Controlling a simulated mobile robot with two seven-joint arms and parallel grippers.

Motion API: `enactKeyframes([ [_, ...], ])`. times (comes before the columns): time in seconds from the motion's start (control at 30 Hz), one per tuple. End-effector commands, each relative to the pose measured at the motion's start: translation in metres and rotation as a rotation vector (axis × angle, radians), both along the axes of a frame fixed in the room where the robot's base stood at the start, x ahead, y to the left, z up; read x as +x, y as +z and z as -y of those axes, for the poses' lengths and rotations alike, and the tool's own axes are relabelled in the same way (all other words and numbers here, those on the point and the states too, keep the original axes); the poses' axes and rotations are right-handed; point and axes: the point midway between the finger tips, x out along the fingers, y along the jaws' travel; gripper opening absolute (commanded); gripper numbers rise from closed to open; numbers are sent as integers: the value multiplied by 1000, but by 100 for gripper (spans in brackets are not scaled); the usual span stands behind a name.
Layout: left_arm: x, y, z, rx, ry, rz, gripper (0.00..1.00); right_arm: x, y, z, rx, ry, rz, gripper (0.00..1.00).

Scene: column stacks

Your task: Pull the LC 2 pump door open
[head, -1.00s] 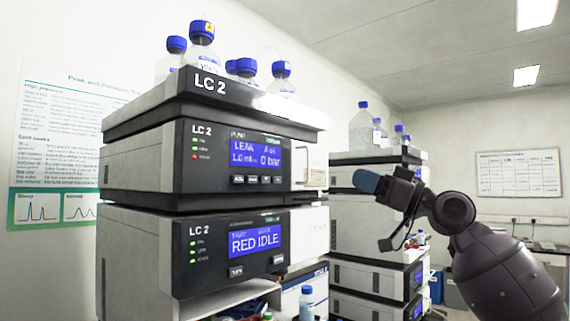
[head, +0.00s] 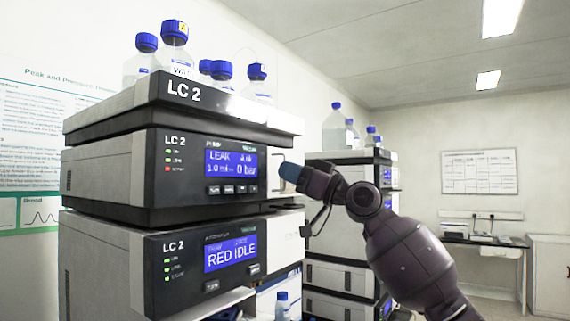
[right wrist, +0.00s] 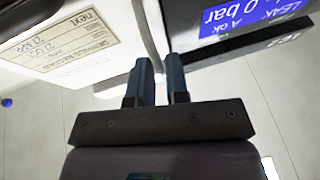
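The LC 2 pump module (head: 180,168) is the middle unit of the near stack in the head view. Its dark front door (head: 190,180) looks shut and carries a blue display (head: 231,163) reading LEAK and 0 bar. A thin pale handle (head: 281,161) is at the door's right edge. My right gripper (head: 284,172) is at that handle, its tips close to it. In the right wrist view its two fingers (right wrist: 160,75) are apart, pointing at the door's edge beside the display. I cannot tell whether the handle lies between them. My left gripper is out of view.
Blue-capped bottles (head: 174,45) stand on top of the stack. A second stack (head: 340,240) stands behind my right arm. Open floor and a side table (head: 485,240) are at the right.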

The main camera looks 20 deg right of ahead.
Motion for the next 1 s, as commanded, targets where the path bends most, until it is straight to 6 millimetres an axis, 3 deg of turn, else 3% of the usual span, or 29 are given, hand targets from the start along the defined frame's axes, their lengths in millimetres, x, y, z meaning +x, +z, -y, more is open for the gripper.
enactKeyframes([
  [0.5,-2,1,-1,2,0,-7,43,10,6,-11,-1,-2,1,15],
  [0.6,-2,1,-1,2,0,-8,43,9,6,-11,-1,0,1,0],
  [1.0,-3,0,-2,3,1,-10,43,9,6,-11,-1,1,1,0],
])
